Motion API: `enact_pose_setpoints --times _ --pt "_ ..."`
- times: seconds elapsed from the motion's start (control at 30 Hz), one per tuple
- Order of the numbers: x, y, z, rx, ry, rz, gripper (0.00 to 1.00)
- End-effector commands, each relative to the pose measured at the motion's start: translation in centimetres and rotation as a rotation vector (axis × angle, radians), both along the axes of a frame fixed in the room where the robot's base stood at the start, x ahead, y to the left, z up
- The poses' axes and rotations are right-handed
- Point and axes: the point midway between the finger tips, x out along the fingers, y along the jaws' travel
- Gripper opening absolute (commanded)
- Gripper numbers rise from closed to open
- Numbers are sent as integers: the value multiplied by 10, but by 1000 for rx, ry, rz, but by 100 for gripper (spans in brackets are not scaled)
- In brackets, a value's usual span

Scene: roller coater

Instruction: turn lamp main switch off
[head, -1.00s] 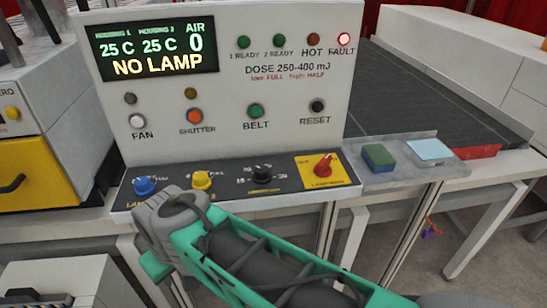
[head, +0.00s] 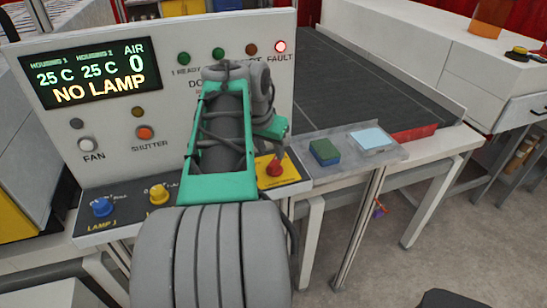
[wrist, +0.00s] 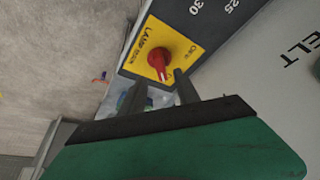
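The lamp main switch (head: 275,168) is a red rotary knob on a yellow plate at the right end of the sloped control strip. The red knob also shows in the wrist view (wrist: 158,60), just beyond my fingertips, its handle slanting across the plate. I see no contact with the knob.
Blue (head: 103,206) and yellow (head: 158,193) lamp knobs sit at the left of the strip. The display (head: 95,72) reads NO LAMP, and the red FAULT light (head: 280,47) is lit.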

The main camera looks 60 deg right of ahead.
Motion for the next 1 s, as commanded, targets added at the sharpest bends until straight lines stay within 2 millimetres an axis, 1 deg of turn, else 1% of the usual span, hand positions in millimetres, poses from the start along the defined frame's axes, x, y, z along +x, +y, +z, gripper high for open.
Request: enact_pose_setpoints --times 0.03,0.13,0.2,0.3,0.4,0.6,1.0 --pt "-1 -3 -10 3 2 0 38" --pt "-1 -11 -28 4 2 0 38" --pt "-1 -15 -38 3 3 1 38" --pt "0 -20 -49 2 0 3 38" --pt "1 -22 -53 -1 -1 4 38" --pt "1 -21 -53 -1 0 4 37" --pt "1 -21 -53 -1 -1 6 5"
